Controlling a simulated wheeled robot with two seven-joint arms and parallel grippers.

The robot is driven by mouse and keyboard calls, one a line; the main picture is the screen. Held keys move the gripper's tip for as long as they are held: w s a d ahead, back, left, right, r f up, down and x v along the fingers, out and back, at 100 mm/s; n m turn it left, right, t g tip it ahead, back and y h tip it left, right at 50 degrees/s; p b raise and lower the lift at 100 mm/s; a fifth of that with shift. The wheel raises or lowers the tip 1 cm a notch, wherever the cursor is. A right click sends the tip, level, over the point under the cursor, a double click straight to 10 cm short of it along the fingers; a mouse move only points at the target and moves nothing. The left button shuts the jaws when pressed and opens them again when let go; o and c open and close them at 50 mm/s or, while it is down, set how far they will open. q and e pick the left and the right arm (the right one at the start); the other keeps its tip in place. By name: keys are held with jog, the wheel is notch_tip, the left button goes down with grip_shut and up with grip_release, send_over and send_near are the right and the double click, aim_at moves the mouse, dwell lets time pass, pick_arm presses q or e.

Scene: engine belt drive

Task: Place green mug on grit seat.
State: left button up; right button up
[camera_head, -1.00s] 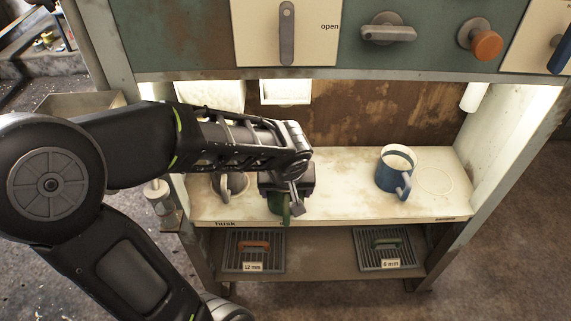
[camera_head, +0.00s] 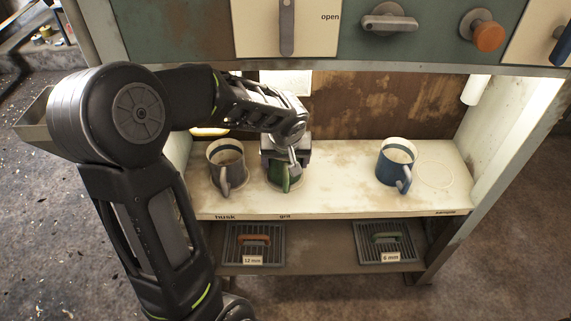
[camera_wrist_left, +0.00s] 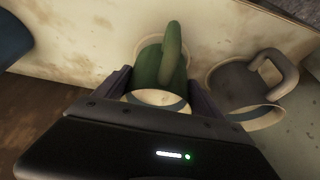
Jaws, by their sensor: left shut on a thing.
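The green mug (camera_head: 281,177) stands upright at the part of the white shelf labelled "grit" (camera_head: 285,216). My left gripper (camera_head: 285,166) is above it, shut on it, and hides most of its upper part. In the left wrist view the green mug (camera_wrist_left: 160,68) sits between the two fingers, its handle toward the top of the picture. A pale ring edge shows around its base there, so it seems to be on or just over the seat; exact contact is hard to tell. My right gripper does not show.
A grey mug (camera_head: 227,167) stands close on the left near the "husk" label, and in the wrist view (camera_wrist_left: 243,92). A blue mug (camera_head: 396,164) stands to the right, beside an empty ring (camera_head: 436,175). Grates with handles (camera_head: 254,244) lie on the lower shelf.

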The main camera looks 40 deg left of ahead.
pick_arm(q)
jog(key=shift+f, duration=0.5)
jog(key=shift+f, duration=0.2)
jog(key=o, duration=1.5)
jog(key=shift+r, duration=0.1)
jog(key=shift+r, duration=0.1)
jog(key=shift+r, duration=0.15)
jog(key=s+d+r+p, duration=0.1)
jog(key=s+d+r, duration=0.3)
jog(key=s+d, duration=0.4)
jog(key=s, duration=0.3)
jog(key=shift+d+r, duration=0.2)
